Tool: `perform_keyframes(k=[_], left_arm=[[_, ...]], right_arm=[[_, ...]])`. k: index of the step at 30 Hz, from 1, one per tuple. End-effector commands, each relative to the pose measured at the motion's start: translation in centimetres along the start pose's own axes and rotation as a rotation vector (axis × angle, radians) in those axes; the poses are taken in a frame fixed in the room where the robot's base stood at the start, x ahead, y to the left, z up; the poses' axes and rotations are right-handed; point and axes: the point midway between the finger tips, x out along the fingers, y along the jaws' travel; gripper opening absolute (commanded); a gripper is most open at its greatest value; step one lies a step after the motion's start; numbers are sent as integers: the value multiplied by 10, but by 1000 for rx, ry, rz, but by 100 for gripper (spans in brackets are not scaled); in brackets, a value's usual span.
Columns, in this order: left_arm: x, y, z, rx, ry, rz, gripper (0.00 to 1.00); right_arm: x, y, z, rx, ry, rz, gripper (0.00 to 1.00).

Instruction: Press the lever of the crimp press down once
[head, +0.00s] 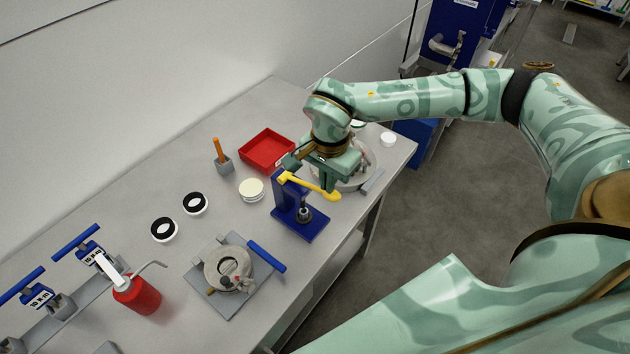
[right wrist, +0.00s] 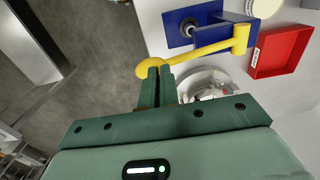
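The crimp press is a blue stand (head: 284,198) on a blue base plate near the table's right edge. Its yellow lever (head: 308,184) reaches out to the right and ends in a rounded knob. The lever also shows in the right wrist view (right wrist: 205,50), its knob end at the fingertips. My right gripper (head: 326,184) is above the lever's outer end, fingers pointing down. In the right wrist view its fingers (right wrist: 160,72) are together, with nothing seen between them. Whether the tips touch the knob is unclear. My left gripper is not in view.
A clamp fixture with a blue handle (head: 266,256) is in front-left.

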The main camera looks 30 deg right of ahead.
Motion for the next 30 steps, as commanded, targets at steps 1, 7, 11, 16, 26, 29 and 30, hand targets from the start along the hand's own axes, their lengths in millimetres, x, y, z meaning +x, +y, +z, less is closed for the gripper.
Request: perform_keyframes(k=[1,7,11,16,26,29,30], left_arm=[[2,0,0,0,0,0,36],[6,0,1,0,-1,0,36],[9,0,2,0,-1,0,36],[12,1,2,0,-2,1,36],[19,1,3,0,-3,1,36],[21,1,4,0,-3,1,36],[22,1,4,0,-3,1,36]], right_arm=[[3,0,0,-1,1,-2,0],[10,0,0,-2,1,-3,0],[15,0,0,-2,1,-3,0],[21,1,0,-2,1,-3,0],[32,3,0,-2,1,-2,0],[36,3,0,-3,1,-2,0],[38,3,0,-3,1,-2,0]])
